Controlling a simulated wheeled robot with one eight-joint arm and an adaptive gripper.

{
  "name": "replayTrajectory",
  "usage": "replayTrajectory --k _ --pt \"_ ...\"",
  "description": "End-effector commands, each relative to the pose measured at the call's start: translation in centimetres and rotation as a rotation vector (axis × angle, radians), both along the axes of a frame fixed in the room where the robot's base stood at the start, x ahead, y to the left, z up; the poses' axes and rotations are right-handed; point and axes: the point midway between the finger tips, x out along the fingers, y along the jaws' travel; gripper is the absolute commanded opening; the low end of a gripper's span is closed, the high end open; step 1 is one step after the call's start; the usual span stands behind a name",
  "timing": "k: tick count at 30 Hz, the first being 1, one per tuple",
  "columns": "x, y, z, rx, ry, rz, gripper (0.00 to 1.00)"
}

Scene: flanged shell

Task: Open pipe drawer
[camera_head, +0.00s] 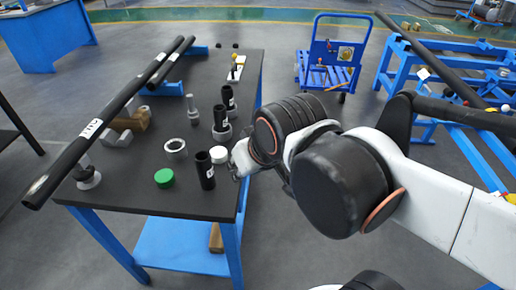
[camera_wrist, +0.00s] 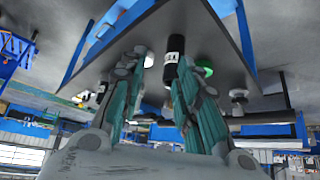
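No drawer can be made out in either view. The dark-topped table (camera_head: 140,195) with a blue frame stands at the left in the head view, with a blue lower shelf (camera_head: 180,245) under it. My gripper (camera_head: 240,160) is at the table's right edge, beside a short black pipe (camera_head: 206,172). In the wrist view its two fingers (camera_wrist: 155,85) are spread apart with nothing clearly held. A black labelled cylinder (camera_wrist: 174,58) shows behind the right finger, and I cannot tell whether they touch.
Long black pipes (camera_head: 110,112) lie across the table's left side. A green cap (camera_head: 164,178), a grey ring (camera_head: 175,148) and a white cap (camera_head: 219,154) stand near my gripper. A blue cart (camera_head: 325,72) and a blue rack (camera_head: 400,60) stand beyond open floor.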

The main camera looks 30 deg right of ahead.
Motion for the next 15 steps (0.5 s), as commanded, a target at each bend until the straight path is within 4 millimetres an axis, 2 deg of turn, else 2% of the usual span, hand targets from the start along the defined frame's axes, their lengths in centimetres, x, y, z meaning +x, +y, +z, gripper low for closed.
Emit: replayTrajectory --k 8,15 --pt "2.2 -0.7 1.3 0.018 0.039 -0.037 0.3" --pt "5.7 -1.9 2.5 0.047 0.095 -0.092 0.3"
